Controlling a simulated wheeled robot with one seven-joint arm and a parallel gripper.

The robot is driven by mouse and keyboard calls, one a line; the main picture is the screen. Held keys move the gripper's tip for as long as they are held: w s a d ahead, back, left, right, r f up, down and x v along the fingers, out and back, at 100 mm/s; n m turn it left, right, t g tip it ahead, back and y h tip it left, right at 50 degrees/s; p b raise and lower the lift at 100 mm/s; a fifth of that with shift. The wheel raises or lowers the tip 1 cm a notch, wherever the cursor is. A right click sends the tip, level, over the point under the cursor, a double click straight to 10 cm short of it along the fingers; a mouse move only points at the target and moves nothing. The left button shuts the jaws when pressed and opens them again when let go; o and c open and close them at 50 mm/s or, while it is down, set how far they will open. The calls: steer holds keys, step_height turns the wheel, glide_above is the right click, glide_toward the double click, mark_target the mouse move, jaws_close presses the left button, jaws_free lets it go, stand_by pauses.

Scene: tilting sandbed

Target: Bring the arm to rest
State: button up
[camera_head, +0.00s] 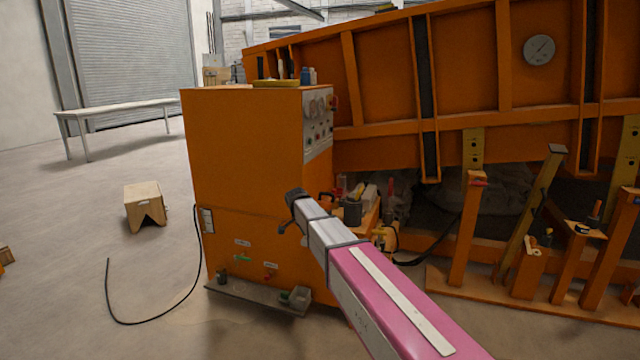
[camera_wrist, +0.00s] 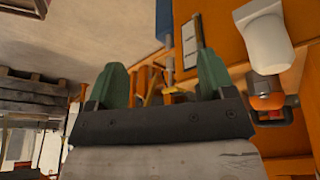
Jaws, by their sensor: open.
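My arm reaches up from the lower right in the head view, with a pink link nearest and grey links beyond it. Its dark end with my gripper (camera_head: 291,206) is in front of the orange cabinet (camera_head: 245,150). The fingers are too small there to read. In the wrist view my gripper (camera_wrist: 162,85) shows two green fingers set wide apart on a dark bar. No object is held between them. Orange and yellow items show behind the gap, apart from the fingers as far as I can tell.
The orange tilting bed frame (camera_head: 460,60) fills the right. Tools and containers lie beside the cabinet. A black cable (camera_head: 150,322) curves over the floor at left. A wooden stool (camera_head: 145,204) and a white bench (camera_head: 115,108) stand farther left. Floor between them is clear.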

steer(key=s+d+f+n+y, duration=0.1)
steer(key=s+d+f+n, duration=0.2)
steer(key=s+d, duration=0.4)
steer(key=s+d+f+n+g+y, duration=0.1)
steer(key=s+d+f+n, duration=0.3)
steer(key=s+d, duration=0.4)
steer(key=s+d+f+n+y, duration=0.1)
steer(key=s+d+f+n, duration=0.3)
steer(key=s, duration=1)
steer(key=d+f, duration=0.1)
steer(key=d, duration=0.2)
steer(key=shift+d+f+g+y, duration=0.2)
steer(key=shift+f+g+y, duration=0.1)
steer(key=shift+f, duration=0.05)
